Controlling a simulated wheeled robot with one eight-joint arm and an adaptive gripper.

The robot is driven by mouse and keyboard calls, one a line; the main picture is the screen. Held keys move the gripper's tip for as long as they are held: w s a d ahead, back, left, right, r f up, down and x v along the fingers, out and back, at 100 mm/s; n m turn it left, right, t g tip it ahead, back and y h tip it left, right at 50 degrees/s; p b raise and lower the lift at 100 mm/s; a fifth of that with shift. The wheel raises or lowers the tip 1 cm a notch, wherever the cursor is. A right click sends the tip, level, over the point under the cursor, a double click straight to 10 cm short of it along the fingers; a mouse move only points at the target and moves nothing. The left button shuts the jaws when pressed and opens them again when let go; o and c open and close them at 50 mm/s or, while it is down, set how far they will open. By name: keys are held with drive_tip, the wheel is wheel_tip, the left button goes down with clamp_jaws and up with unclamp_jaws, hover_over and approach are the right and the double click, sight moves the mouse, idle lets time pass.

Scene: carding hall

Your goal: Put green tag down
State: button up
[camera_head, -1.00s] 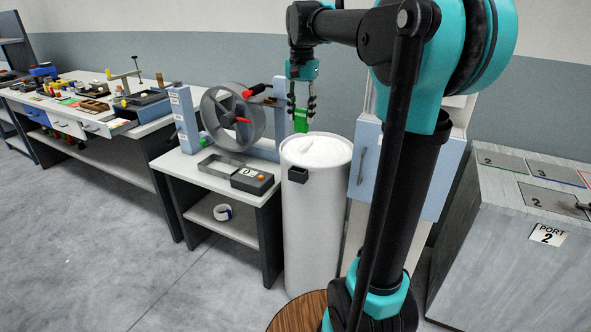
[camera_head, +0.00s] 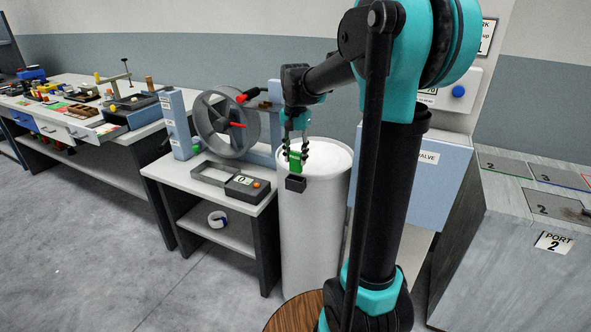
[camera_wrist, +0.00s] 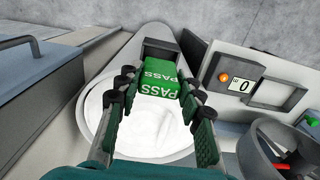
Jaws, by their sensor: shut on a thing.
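The green tag (camera_wrist: 160,84), marked "PASS", is held between the fingers of my gripper (camera_wrist: 160,100). In the head view the green tag (camera_head: 295,162) hangs upright below my gripper (camera_head: 296,150). It is at the near rim of the tall white can (camera_head: 312,225), just above or at the small black holder (camera_head: 296,184) on the can's side. In the wrist view the black holder (camera_wrist: 162,47) lies just beyond the tag. I cannot tell whether the tag touches the holder.
A small bench (camera_head: 185,172) with a drum wheel (camera_head: 225,125) and a scale-like box (camera_head: 247,186) stands left of the can. A blue valve cabinet (camera_head: 435,180) is close on the right. A grey port cabinet (camera_head: 500,250) stands further right.

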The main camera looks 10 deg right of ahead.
sight(296, 172)
drive_tip(key=shift+f, duration=2.65)
drive_tip(key=o, duration=1.1)
drive_tip(key=shift+f, duration=0.1)
drive_tip(key=shift+o, duration=0.2)
wheel_tip(296, 172, up, 12)
drive_tip(key=shift+f, duration=0.1)
drive_tip(key=s+d+f+n+t, duration=0.2)
drive_tip(key=s+f+n, duration=0.1)
drive_tip(key=s+f, duration=0.8)
drive_tip(key=s+d+f+n+t, duration=0.2)
drive_tip(key=s+f+n, duration=0.2)
drive_tip(key=s+f, duration=0.7)
